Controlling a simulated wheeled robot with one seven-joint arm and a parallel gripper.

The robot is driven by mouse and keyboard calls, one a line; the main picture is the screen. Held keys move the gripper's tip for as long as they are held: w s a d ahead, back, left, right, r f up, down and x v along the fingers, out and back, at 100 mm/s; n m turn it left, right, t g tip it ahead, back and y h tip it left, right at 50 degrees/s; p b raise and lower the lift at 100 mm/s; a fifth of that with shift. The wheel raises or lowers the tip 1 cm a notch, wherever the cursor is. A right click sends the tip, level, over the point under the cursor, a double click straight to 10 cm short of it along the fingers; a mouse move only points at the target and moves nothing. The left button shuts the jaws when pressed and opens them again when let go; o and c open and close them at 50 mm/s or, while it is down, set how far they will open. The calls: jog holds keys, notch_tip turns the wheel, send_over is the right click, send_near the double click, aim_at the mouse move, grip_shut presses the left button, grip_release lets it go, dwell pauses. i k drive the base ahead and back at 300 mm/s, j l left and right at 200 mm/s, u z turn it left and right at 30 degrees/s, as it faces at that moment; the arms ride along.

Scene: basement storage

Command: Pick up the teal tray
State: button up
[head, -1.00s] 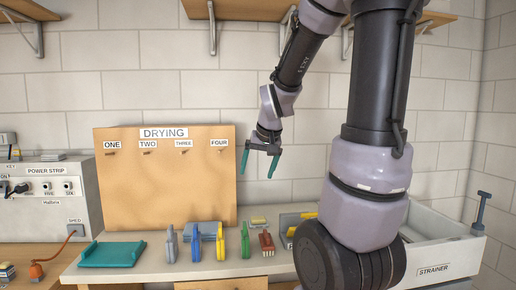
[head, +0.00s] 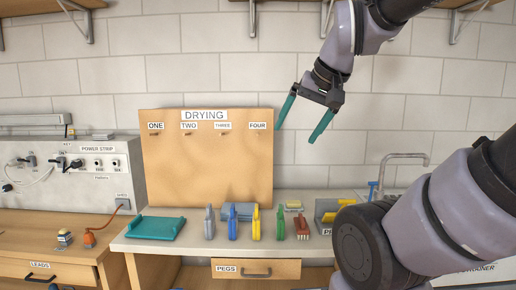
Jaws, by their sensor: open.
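The teal tray (head: 155,228) lies flat on the left part of the light counter, in front of the drying board's lower left corner. My gripper (head: 298,128) is up in the air to the right of the drying board's top right corner. Its two teal fingers are spread apart with nothing between them. It is well above and to the right of the tray, and the tray is fully in view.
The drying board (head: 207,165) stands at the back with several labelled pegs. Several upright coloured items, including a yellow one (head: 256,222), stand right of the tray. A power strip box (head: 92,175) is at left. Shelf brackets hang above.

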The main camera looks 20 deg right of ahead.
aim_at(149, 227)
jog(key=i+j+z, duration=0.15)
jog(key=j, duration=0.85)
jog(key=j+z, duration=0.15)
jog(key=j, duration=0.9)
jog(key=k+j+z, duration=0.15)
jog(key=j, duration=0.85)
jog(key=j+z, duration=0.15)
jog(key=j, duration=0.9)
